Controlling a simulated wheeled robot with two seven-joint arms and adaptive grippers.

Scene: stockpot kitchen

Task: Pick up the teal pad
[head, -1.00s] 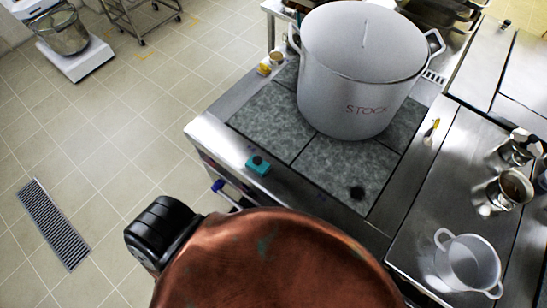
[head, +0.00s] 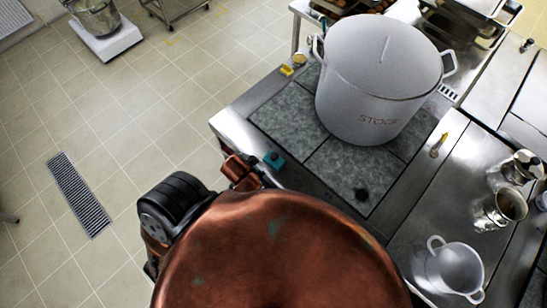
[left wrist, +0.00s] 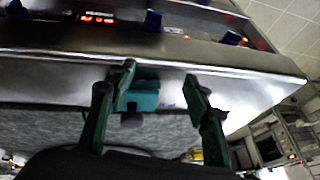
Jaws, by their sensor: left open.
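The small teal pad (head: 274,160) lies on the metal front rim of the stove, at its left end in the head view. It has a dark spot or knob on it. My left gripper (head: 248,173) is right beside the pad in the head view, partly hidden by my own arm. In the left wrist view the teal pad (left wrist: 146,95) shows between the two spread fingers of my left gripper (left wrist: 161,77), closer to the left finger. The gripper is open, and I cannot tell whether a finger touches the pad. My right gripper is out of view.
A large lidded stockpot (head: 382,80) stands on the grey stove plates (head: 340,165). A small yellow thing (head: 286,71) sits at the rim's far end. Metal pots (head: 498,209) and a white two-handled pot (head: 453,268) stand on the right counter. The floor at left is mostly clear.

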